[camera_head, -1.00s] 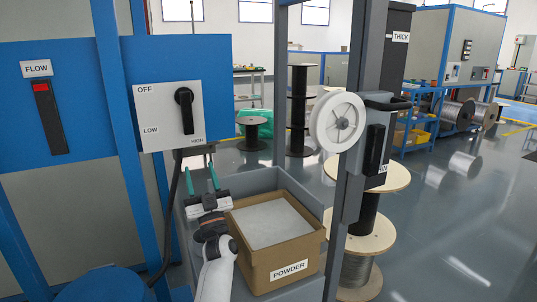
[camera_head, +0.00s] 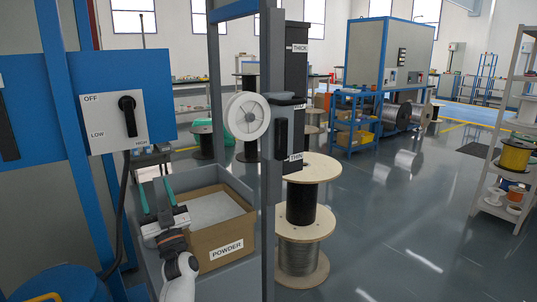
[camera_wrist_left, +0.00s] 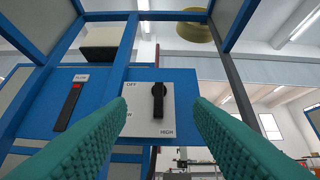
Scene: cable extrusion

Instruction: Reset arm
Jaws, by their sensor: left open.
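My left gripper (camera_head: 156,196) is open and empty, with two green fingers pointing up, in front of the left part of the powder box. In the left wrist view its fingers (camera_wrist_left: 160,125) stand apart on either side of the white control panel (camera_wrist_left: 150,108). The panel also shows in the head view (camera_head: 98,118), with OFF, LOW and HIGH marks. Its black knob (camera_head: 128,116) stands about upright, and the gripper is below it and apart from it. My right gripper is not in view.
The cardboard powder box (camera_head: 226,249) sits in a grey tray (camera_head: 150,262). A grey post (camera_head: 268,190) with a white pulley (camera_head: 246,116) stands right of the gripper. Wooden spools (camera_head: 308,168) stand beyond it. Open floor (camera_head: 400,220) lies to the right.

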